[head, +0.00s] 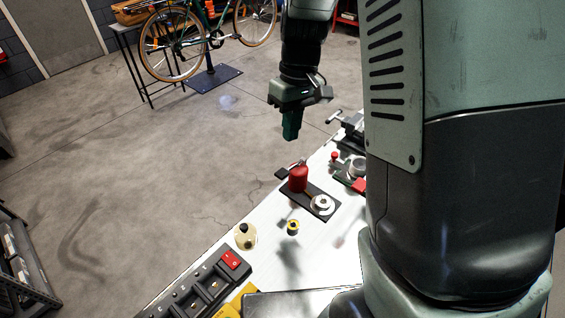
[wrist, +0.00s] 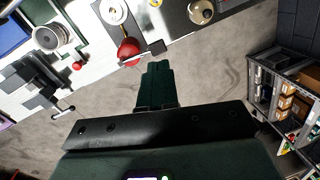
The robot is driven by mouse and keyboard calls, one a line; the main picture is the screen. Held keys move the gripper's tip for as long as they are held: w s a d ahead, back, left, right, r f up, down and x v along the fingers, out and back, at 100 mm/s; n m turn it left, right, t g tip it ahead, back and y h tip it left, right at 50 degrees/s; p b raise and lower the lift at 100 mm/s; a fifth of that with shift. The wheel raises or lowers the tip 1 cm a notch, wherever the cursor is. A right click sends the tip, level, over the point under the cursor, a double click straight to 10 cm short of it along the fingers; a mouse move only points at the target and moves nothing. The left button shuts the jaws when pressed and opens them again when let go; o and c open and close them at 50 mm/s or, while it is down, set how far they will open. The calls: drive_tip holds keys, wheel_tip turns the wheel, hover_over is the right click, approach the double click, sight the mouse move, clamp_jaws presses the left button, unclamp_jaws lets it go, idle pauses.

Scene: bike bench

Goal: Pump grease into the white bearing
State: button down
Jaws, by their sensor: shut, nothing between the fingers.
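A red grease pump (head: 299,178) with a dark lever stands on a black base plate on the bench. It also shows in the wrist view (wrist: 129,50), with its dark lever reaching out beside it. The white bearing (head: 322,204) sits on the same black plate, beside the pump. In the wrist view the bearing (wrist: 115,12) is at the top edge. My gripper (head: 291,125) is shut and empty, raised above and behind the pump, apart from it. Its fingers (wrist: 158,80) point towards the bench in the wrist view, a little right of the pump.
The white bench (head: 265,210) carries a yellow and black round part (head: 292,227), a cream disc with a dark knob (head: 246,237) and a black panel with a red switch (head: 231,259). A vise (head: 353,123) and a red-knobbed device (head: 350,165) stand on the right.

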sight(282, 173)
drive_tip(key=r+n, duration=0.1)
drive_tip(key=w+r+n, duration=0.1)
drive_tip(key=shift+w+a+r+n+t, duration=0.2)
drive_tip(key=shift+a+r+n+t, duration=0.05)
drive_tip(key=shift+a+n+t, duration=0.1)
drive_tip(key=f, duration=0.9)
drive_tip(key=s+a+f, duration=0.1)
drive_tip(key=f, duration=0.4)
